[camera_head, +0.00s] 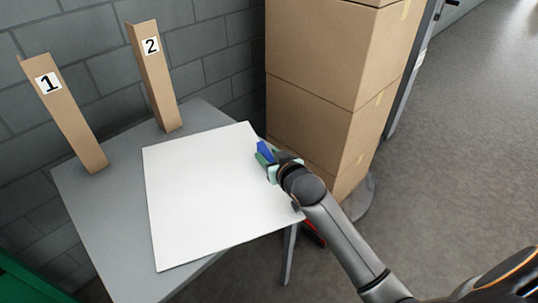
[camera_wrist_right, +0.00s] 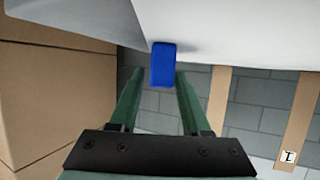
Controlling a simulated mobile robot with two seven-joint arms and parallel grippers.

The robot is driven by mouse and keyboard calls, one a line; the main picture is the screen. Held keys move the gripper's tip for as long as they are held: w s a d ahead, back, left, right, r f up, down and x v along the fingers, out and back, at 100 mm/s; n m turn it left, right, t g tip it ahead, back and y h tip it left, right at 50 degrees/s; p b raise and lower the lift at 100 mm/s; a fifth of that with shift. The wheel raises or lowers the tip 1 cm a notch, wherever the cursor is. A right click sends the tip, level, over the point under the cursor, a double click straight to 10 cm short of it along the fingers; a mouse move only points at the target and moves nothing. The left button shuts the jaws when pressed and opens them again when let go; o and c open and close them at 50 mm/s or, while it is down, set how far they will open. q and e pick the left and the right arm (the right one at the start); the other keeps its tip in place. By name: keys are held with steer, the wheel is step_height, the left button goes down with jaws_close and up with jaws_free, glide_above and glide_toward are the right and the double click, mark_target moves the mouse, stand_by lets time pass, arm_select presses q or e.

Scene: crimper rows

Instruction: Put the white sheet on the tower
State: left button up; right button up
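The white sheet (camera_head: 205,200) lies on the grey table in the head view and overhangs its near right side. In the right wrist view the sheet (camera_wrist_right: 240,30) fills the top. A blue block (camera_wrist_right: 163,64) is at the sheet's edge; it shows at the right edge in the head view (camera_head: 264,148). My right gripper (camera_wrist_right: 160,72) has its green fingers on either side of the block, with a small gap at the left finger. The tower, a stack of cardboard boxes (camera_head: 310,110), stands right behind the gripper. My left gripper is not in view.
Two slim cardboard posts, marked 1 (camera_head: 80,125) and 2 (camera_head: 155,85), stand at the back of the grey table (camera_head: 120,150). A grey block wall (camera_head: 95,50) is behind. Open floor (camera_head: 460,140) lies to the right.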

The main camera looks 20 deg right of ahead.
steer(key=shift+o, duration=0.5)
steer(key=shift+r, duration=0.1)
